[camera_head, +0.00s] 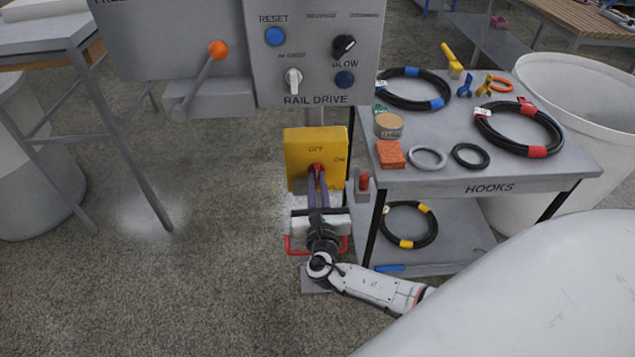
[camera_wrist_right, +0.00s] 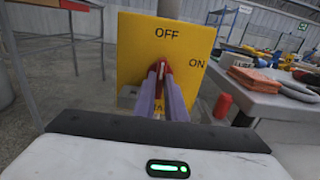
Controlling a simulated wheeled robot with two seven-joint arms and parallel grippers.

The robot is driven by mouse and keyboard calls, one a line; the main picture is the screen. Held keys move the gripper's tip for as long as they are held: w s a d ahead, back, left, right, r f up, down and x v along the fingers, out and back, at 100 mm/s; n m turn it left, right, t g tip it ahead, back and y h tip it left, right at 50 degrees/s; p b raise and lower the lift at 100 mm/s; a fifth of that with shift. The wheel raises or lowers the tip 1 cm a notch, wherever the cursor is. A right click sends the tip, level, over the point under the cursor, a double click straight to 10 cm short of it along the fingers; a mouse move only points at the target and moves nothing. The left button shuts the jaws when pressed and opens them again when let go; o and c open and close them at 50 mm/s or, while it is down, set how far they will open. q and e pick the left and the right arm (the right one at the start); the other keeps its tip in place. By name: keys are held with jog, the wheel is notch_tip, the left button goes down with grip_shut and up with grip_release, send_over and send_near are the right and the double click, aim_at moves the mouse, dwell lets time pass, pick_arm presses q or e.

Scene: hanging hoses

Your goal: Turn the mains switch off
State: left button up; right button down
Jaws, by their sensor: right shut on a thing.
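The mains switch is a yellow box (camera_head: 298,150) below the rail drive panel, marked OFF at the top and ON at the right. It fills the middle of the right wrist view (camera_wrist_right: 135,50). Its red handle (camera_wrist_right: 165,67) stands near upright just below the OFF mark in that view. My right gripper (camera_head: 318,183) is in front of the box, its purple fingers closed on the red handle; they also show in the wrist view (camera_wrist_right: 162,88). The fingers hide the handle's lower part and the lettering beneath. My left gripper is not in view.
The rail drive panel (camera_head: 310,70) hangs just above, with an orange-tipped lever (camera_head: 217,50) at its left. The HOOKS table (camera_head: 440,180) with hoses stands close right. A small red object (camera_head: 364,181) sits beside the box.

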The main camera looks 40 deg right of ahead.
jog(key=shift+f, duration=0.1)
jog(key=c, duration=1.8)
grip_release()
jog(key=shift+s+a, duration=0.1)
jog(key=shift+s, duration=0.05)
jog(key=v, duration=1)
